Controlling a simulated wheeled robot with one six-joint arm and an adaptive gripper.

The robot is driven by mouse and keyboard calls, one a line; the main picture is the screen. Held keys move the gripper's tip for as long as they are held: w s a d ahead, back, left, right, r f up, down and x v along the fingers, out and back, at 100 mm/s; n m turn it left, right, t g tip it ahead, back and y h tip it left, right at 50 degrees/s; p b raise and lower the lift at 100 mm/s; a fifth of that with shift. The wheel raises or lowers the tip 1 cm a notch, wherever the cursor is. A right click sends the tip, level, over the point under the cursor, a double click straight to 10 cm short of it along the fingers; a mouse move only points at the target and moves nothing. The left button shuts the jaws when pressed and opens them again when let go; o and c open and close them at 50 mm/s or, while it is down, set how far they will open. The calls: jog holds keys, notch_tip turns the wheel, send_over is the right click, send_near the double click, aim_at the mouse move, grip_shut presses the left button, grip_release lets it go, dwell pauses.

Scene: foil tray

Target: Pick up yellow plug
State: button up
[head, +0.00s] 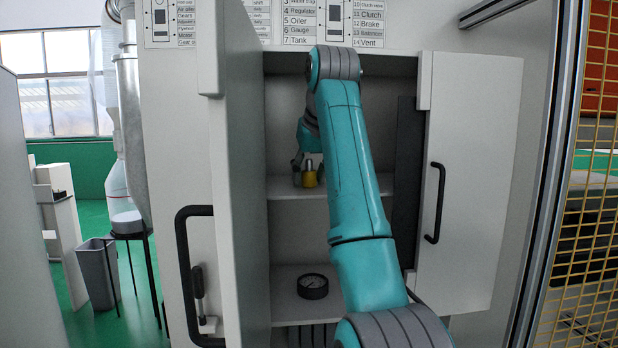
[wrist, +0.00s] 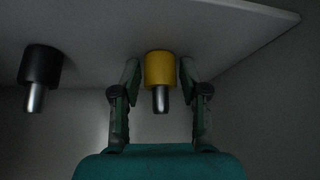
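The yellow plug (head: 309,178) stands on the cabinet's upper shelf (head: 284,188) in the head view. It has a yellow body and a metal pin. In the wrist view, which looks upside down, the yellow plug (wrist: 160,72) sits between the two fingers of my gripper (wrist: 160,68). The fingers are apart, with a narrow gap showing on each side of the plug. My gripper (head: 307,168) is partly hidden by my arm in the head view. I cannot tell how far the fingertips reach past the plug.
A black plug (wrist: 40,66) stands on the same shelf, left of my gripper in the wrist view. A round gauge (head: 312,286) lies on the lower shelf. The open cabinet doors (head: 236,120) and (head: 468,180) stand on both sides of my arm.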

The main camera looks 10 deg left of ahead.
grip_shut()
jog(key=shift+r, duration=0.3)
dwell(0.3)
